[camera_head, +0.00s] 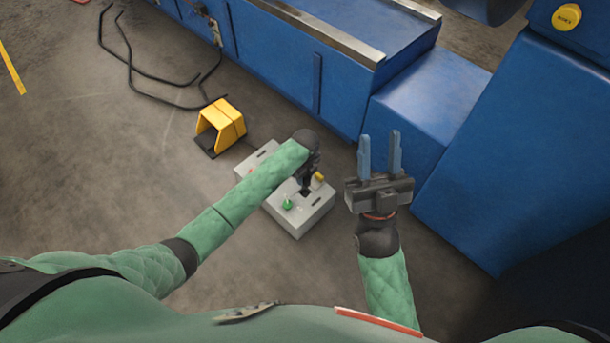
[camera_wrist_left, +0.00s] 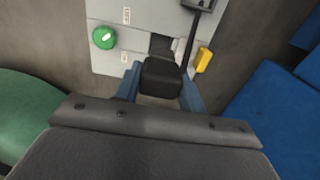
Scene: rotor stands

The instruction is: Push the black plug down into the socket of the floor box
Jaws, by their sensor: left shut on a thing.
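The grey floor box (camera_head: 300,218) stands on the concrete floor in the middle of the head view. It also shows below the gripper in the left wrist view (camera_wrist_left: 112,62). My left gripper (camera_head: 308,180) is over the box, and its wrist partly hides it. In the left wrist view its blue fingers are shut on the black plug (camera_wrist_left: 162,78). A dark square opening (camera_wrist_left: 162,45), perhaps the socket, shows just beyond the plug. How deep the plug sits cannot be told. My right gripper (camera_head: 379,155) is open and empty, to the right of the box.
A green knob (camera_head: 287,204) and a yellow part (camera_head: 319,177) stand on the box top. A yellow pedal housing (camera_head: 220,125) is at the upper left, with black cable (camera_head: 150,75) beyond. Blue machine bodies (camera_head: 520,150) bound the right and back. Floor at left is clear.

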